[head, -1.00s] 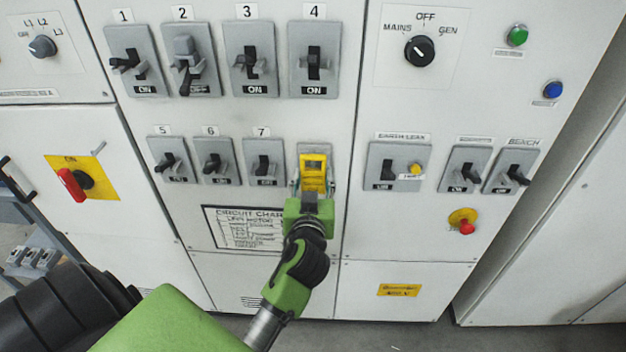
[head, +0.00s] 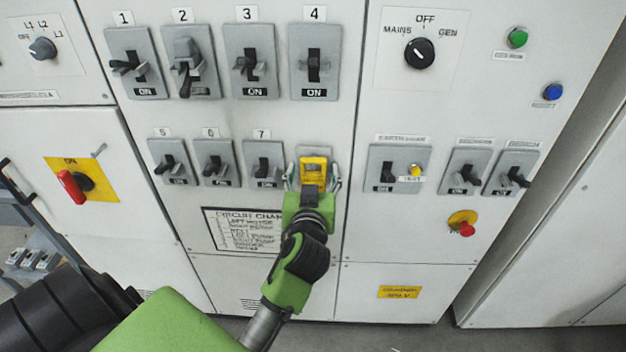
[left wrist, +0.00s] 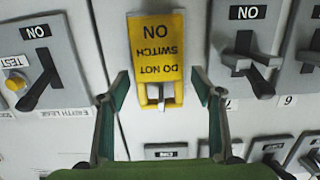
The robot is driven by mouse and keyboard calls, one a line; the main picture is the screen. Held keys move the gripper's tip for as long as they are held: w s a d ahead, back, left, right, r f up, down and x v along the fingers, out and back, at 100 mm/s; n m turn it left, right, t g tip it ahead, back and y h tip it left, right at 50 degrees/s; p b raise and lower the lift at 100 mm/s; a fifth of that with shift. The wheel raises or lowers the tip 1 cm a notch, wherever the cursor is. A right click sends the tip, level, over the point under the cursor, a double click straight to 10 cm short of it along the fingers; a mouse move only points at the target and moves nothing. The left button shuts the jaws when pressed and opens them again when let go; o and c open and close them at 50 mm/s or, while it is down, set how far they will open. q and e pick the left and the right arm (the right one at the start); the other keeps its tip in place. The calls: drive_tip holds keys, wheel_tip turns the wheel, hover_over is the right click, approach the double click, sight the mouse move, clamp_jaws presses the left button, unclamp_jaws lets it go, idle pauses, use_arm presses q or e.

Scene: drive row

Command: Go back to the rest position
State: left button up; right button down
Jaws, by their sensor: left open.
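My left gripper (head: 314,181) reaches up from below to the eighth breaker, right of breaker 7. It is open. A yellow "DO NOT SWITCH" tag (head: 314,170) hangs on that breaker, whose grey plate (head: 314,151) shows a little above it. In the left wrist view, upside down, the tag (left wrist: 157,50) lies between and beyond the spread fingers (left wrist: 163,93). A small lever (left wrist: 160,94) shows at the tag's edge, with clear gaps to both fingers. My right gripper is not in view.
Breaker 7 (head: 263,163) is close on the left and the earth leak breaker (head: 398,168) on the right. Breaker 4 (head: 315,61) is above. A circuit chart (head: 240,230) is below left. A red emergency button (head: 464,224) sits further right. Bare floor (head: 400,337) shows below the cabinet.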

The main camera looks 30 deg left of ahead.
sight(314, 135)
use_arm(q)
wheel_tip(314, 135, up, 8)
drive_tip(key=shift+f, duration=0.15)
drive_tip(key=shift+m+g+h, duration=0.7)
drive_tip(key=shift+m+h, duration=0.1)
drive_tip(key=shift+h, duration=0.1)
drive_tip(key=s+f, duration=0.1)
drive_tip(key=f, duration=0.1)
drive_tip(key=d+f, duration=0.1)
drive_tip(key=f, duration=0.1)
drive_tip(key=s+f, duration=0.1)
drive_tip(key=f, duration=0.2)
drive_tip(key=shift+s+d, duration=0.35)
drive_tip(key=shift+d, duration=0.05)
drive_tip(key=s+d+f+m+g+h, duration=0.3)
drive_tip(key=s+d+f+g, duration=0.25)
drive_tip(key=s+f, duration=0.65)
drive_tip(key=s+d+f+m+g+h, duration=0.4)
drive_tip(key=s+d+f, duration=0.2)
drive_tip(key=s+f, duration=0.85)
drive_tip(key=f, duration=2)
drive_tip(key=s+a+f+g+b, duration=0.1)
drive_tip(key=s+a+f+g, duration=0.1)
drive_tip(key=s+f, duration=1.5)
drive_tip(key=shift+s+a+f, duration=0.35)
